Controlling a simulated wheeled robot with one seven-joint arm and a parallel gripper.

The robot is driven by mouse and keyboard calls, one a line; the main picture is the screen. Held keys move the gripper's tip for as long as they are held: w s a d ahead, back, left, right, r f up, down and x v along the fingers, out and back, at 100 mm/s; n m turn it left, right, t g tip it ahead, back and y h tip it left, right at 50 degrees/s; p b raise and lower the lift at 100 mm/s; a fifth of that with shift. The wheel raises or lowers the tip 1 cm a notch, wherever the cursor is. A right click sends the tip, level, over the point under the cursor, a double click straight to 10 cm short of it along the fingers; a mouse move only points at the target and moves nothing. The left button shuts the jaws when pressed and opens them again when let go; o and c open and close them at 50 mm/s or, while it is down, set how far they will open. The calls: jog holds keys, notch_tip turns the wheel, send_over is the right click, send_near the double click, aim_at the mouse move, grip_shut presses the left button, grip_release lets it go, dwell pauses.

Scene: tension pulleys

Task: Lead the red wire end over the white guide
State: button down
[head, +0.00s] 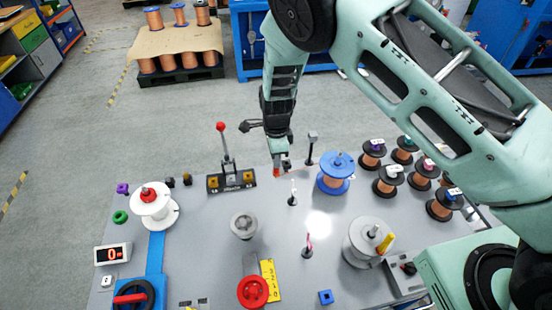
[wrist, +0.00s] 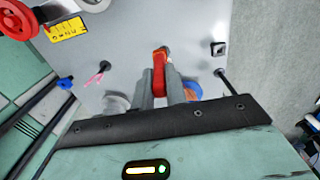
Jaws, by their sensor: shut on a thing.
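My gripper (head: 281,163) is shut on the red wire end (head: 276,172), above the far middle of the grey table. In the wrist view the red wire end (wrist: 160,68) sits between the two grey fingertips. The white guide (head: 293,187) is a thin white post on a small dark base, just below and slightly right of my gripper in the head view. The held end is apart from it there; the height gap is hard to tell. I cannot make out the white guide in the wrist view, where the gripper may hide it.
A pink guide (head: 308,243) stands nearer the front. A blue-topped spool (head: 335,172) and a grey-topped post (head: 312,145) stand close on the right. A red-knobbed lever (head: 222,150) is on the left. A grey pulley (head: 243,225) and red wheel (head: 252,291) are front left.

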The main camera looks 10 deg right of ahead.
jog(key=shift+s, duration=0.1)
jog(key=shift+s+p, duration=0.35)
jog(key=shift+s, duration=1.25)
jog(key=shift+f+b, duration=1.05)
jog(key=shift+f, duration=0.45)
notch_tip(320, 180, down, 5)
jog(key=b, duration=0.3)
jog(key=shift+f+b, duration=0.2)
jog(key=shift+b, duration=0.1)
jog(key=shift+s+a, duration=0.1)
